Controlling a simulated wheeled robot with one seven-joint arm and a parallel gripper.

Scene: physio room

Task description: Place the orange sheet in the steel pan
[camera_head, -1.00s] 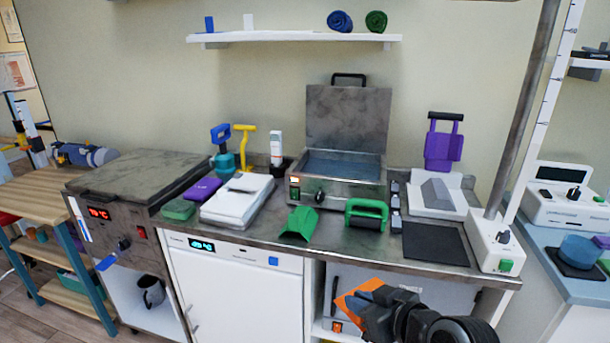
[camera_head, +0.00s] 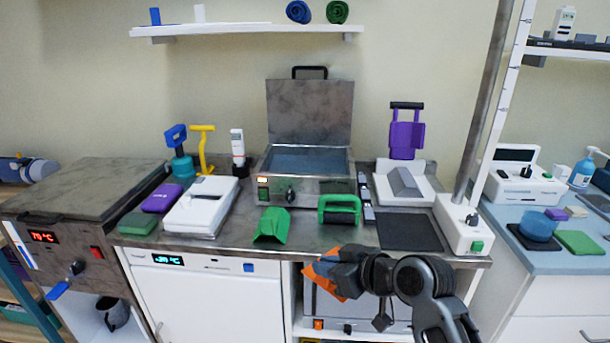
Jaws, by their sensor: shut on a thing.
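The orange sheet (camera_head: 324,271) is held in my gripper (camera_head: 338,270), in front of the counter's front edge. Part of the sheet is hidden behind the jaws, which are shut on it. The steel pan (camera_head: 305,187) is a rectangular bath on the counter, beyond my gripper and a little to its left. Its lid (camera_head: 310,112) stands raised at the back.
A green angled piece (camera_head: 271,225) and a green-handled roller (camera_head: 339,209) lie in front of the pan. A dark mat (camera_head: 409,232) and a steel pole (camera_head: 487,100) are to the right.

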